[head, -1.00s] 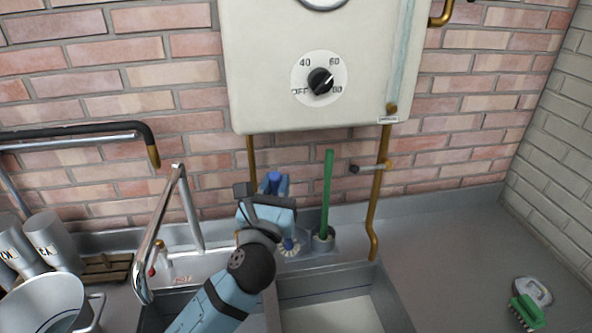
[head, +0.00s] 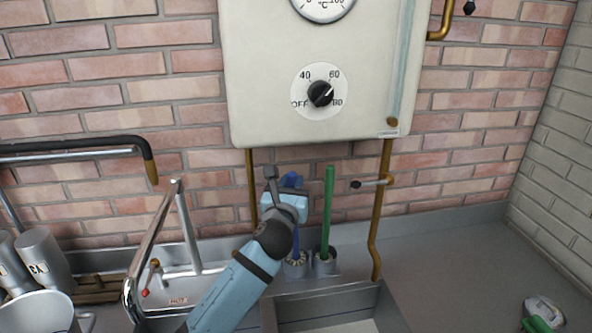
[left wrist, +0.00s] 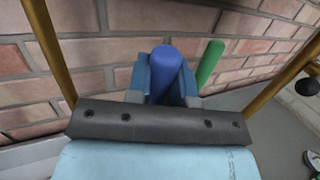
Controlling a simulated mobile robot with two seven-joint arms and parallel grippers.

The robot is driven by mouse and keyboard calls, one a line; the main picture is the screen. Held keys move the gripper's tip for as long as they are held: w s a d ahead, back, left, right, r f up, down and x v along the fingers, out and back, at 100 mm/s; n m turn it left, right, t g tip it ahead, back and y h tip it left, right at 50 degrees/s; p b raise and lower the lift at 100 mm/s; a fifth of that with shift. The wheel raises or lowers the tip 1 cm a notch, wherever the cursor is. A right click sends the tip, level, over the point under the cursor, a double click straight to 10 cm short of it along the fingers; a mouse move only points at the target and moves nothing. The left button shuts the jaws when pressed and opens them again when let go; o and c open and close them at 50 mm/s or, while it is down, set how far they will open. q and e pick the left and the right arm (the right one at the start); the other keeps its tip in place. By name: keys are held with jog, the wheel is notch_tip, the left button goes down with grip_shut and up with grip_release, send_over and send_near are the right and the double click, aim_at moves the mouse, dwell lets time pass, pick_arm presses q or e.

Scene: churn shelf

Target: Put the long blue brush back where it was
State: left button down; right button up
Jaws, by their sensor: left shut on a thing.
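My left gripper (head: 288,190) is shut on the long blue brush (head: 296,242), high on its handle, in front of the brick wall. The brush is about upright, and its rounded top (left wrist: 165,68) stands between the fingers in the left wrist view. Its lower end meets a round holder (head: 296,262) with a pale rim behind the sink; I cannot tell how deep it sits. A green-handled brush (head: 329,210) stands upright in the holder (head: 325,264) just to the right. It also shows in the left wrist view (left wrist: 209,64). My right gripper is not in view.
A white boiler (head: 320,75) hangs above, with copper pipes (head: 376,215) at both sides. A tap (head: 172,225) stands to the left, grey cups (head: 42,262) farther left. The sink (head: 335,305) is in front. The counter to the right (head: 450,265) is mostly clear.

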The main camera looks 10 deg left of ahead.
pick_arm(q)
jog(key=shift+w+r, duration=0.1)
jog(key=shift+w, duration=0.1)
jog(key=shift+w+r+p, duration=0.15)
jog(key=shift+w+p, duration=0.15)
jog(key=shift+p, duration=0.25)
jog(key=w, duration=0.1)
jog(key=w+f+g, duration=0.1)
jog(key=w, duration=0.1)
jog(key=shift+f+g+p, duration=0.3)
jog(key=c, duration=1.4)
grip_release()
jog(key=shift+f, duration=0.15)
jog(key=shift+c, duration=0.2)
jog(key=o, duration=0.4)
